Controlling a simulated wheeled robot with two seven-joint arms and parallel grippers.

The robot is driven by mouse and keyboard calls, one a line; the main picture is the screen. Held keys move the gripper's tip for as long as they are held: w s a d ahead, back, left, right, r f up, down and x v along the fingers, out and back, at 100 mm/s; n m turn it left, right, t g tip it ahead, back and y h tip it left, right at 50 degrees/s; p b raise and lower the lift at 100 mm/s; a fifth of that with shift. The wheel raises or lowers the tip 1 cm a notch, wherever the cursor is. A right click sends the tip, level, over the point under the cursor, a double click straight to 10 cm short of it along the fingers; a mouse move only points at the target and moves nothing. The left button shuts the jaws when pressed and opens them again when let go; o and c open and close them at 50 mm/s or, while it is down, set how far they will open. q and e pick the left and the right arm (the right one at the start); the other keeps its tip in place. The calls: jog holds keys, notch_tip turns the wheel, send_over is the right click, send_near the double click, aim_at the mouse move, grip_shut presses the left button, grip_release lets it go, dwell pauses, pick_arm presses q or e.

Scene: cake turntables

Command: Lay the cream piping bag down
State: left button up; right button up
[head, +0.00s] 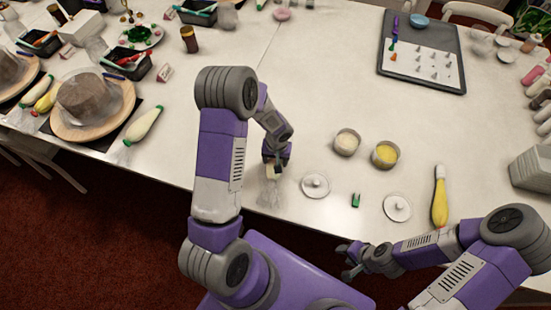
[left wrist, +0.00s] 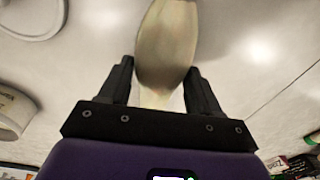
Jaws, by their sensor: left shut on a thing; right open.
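The cream piping bag (left wrist: 167,40) is pale and rounded in the left wrist view, between the two dark fingers of my left gripper (left wrist: 160,78). In the head view my left gripper (head: 276,160) is shut on the bag over the table's near part. Most of the bag is hidden there; its clear end (head: 269,192) shows below the fingers. I cannot tell whether the bag touches the table. My right gripper (head: 352,262) is open and empty, off the table's near edge.
Two bowls, one cream (head: 346,143) and one yellow (head: 385,156), stand right of my left gripper. Two white lids (head: 315,186) (head: 397,208), a green clip (head: 355,201) and a yellow piping bag (head: 440,200) lie nearby. Cake turntables (head: 75,132) stand at the left.

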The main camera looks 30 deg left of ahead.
pick_arm(q)
jog(key=shift+f+b, duration=0.55)
jog(key=shift+b, duration=0.05)
jog(key=o, duration=0.8)
jog(key=shift+r, duration=0.1)
jog(key=r, duration=0.2)
jog(key=r+p, duration=0.1)
jog(key=r, duration=0.4)
jog(key=shift+s+d+r, duration=0.1)
jog(key=shift+d+r, duration=0.15)
